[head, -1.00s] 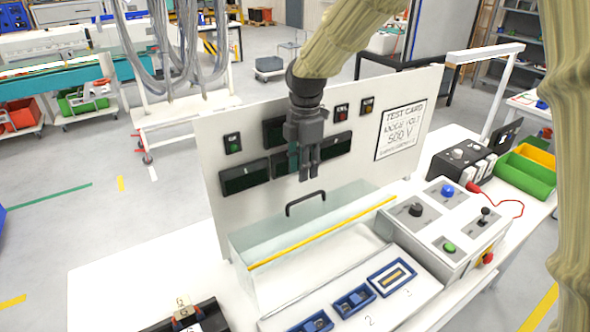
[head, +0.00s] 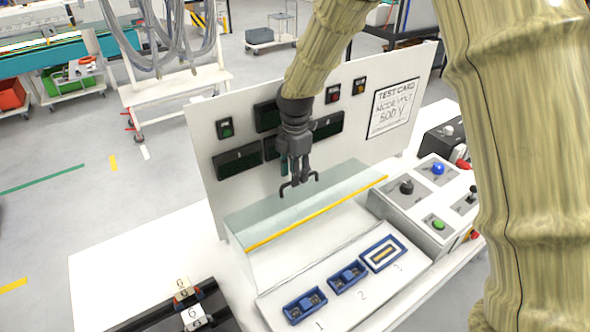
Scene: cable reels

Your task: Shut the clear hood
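The clear hood (head: 318,202) stands against the upright panel, its front edge marked by a yellow strip (head: 318,213). The slots in front of it are uncovered. A black bar handle (head: 315,184) sits on the hood's upper side. My gripper (head: 297,180) points down at the handle, its fingertips overlapping the bar in the picture. The two fingers look close together. I cannot tell whether they touch or grip the handle.
Numbered blue holders 1, 2 and 3 (head: 383,253) lie on the white board in front. A control box (head: 425,196) with knobs and buttons is at right. A dark rack with blocks (head: 193,307) is at lower left. The panel (head: 208,150) rises behind the hood.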

